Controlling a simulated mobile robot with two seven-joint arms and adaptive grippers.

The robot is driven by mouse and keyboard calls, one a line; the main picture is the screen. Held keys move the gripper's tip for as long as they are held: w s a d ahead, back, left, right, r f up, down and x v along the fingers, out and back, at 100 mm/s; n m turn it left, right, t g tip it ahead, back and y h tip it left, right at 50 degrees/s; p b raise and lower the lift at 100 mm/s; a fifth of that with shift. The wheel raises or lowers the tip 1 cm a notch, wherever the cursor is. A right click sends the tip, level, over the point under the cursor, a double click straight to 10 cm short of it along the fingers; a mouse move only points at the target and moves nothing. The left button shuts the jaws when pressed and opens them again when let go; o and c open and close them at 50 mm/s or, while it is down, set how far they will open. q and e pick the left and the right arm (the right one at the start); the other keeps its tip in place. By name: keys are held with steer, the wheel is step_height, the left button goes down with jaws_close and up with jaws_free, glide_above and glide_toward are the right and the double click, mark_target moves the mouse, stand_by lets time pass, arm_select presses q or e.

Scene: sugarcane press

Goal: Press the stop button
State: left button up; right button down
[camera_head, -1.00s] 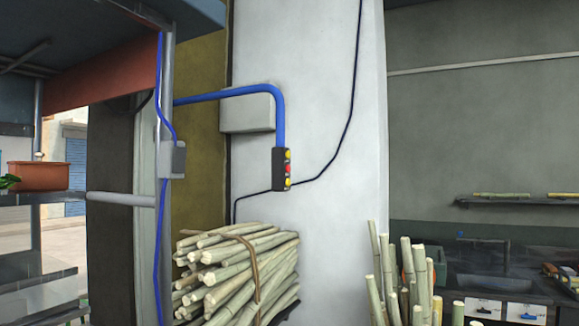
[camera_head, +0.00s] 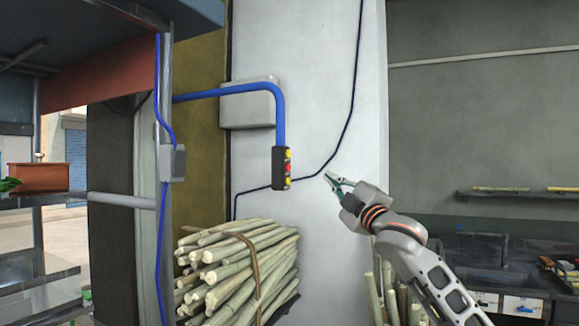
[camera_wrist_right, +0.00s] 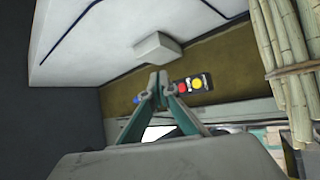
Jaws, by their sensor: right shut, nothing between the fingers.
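A small dark button box (camera_head: 282,168) hangs from the end of a blue pipe in the head view. A red button (camera_head: 288,167) sits in its middle, with a yellow button above and another below. My right gripper (camera_head: 328,177) is shut and empty, to the right of the box and apart from it, pointing left towards it. In the right wrist view the shut fingertips (camera_wrist_right: 158,75) show in front of the box, whose red button (camera_wrist_right: 182,92) and yellow button (camera_wrist_right: 196,84) are just right of the fingers. The fingers may hide part of the box. My left gripper is not seen.
The blue pipe (camera_head: 235,94) bends down to the box in front of a white wall with a grey box (camera_head: 250,115). A tied bundle of cane (camera_head: 240,270) lies below the buttons. More upright cane (camera_head: 395,295) stands at the lower right, behind my arm. A metal rack stands left.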

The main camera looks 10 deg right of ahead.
mark_target(288, 167)
step_height(288, 167, up, 2)
steer(key=shift+s+d+r, duration=0.1)
steer(key=shift+s+r, duration=0.05)
steer(key=shift+r, duration=0.05)
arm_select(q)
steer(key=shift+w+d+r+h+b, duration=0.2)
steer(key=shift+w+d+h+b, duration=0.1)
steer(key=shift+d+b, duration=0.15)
arm_select(e)
steer(key=w+a, duration=0.5)
steer(key=a, duration=0.2)
steer(key=shift+a, duration=0.15)
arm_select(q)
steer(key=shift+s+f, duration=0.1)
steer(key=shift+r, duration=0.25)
arm_select(e)
steer(key=shift+a, duration=0.1)
stand_by(0.9)
